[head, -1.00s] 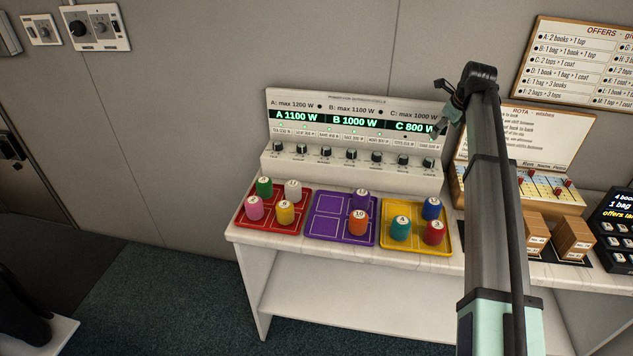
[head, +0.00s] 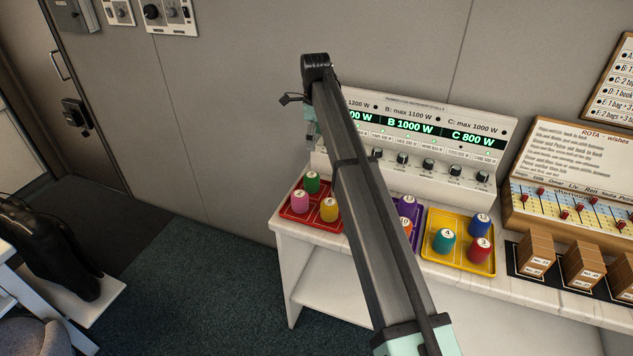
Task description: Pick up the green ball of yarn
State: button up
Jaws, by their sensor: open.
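I cannot make out a green ball of yarn in the head view. My gripper (head: 290,98) shows only as a small dark part beside the far end of my arm, against the grey wall. It is open, with nothing seen in it. It is apart from the trays, and my arm hides much of the rest of it.
A white table carries a red tray (head: 290,213), a yellow tray (head: 459,264) and a mostly hidden purple tray. A control panel (head: 470,158) stands behind them, with brown boxes (head: 537,254) to the right. A black object (head: 50,250) stands at left. Carpet between is clear.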

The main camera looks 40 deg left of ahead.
aim_at(311, 174)
jog(key=f+p, duration=0.1)
jog(key=f, duration=0.3)
jog(key=f+p, duration=0.1)
jog(key=f, duration=0.3)
jog(key=s+f+p, duration=0.1)
jog(key=f, duration=0.3)
jog(key=shift+a, duration=0.4)
jog(key=shift+f+p, duration=1.2)
jog(key=shift+f, duration=1.55)
jog(key=c, duration=1.3)
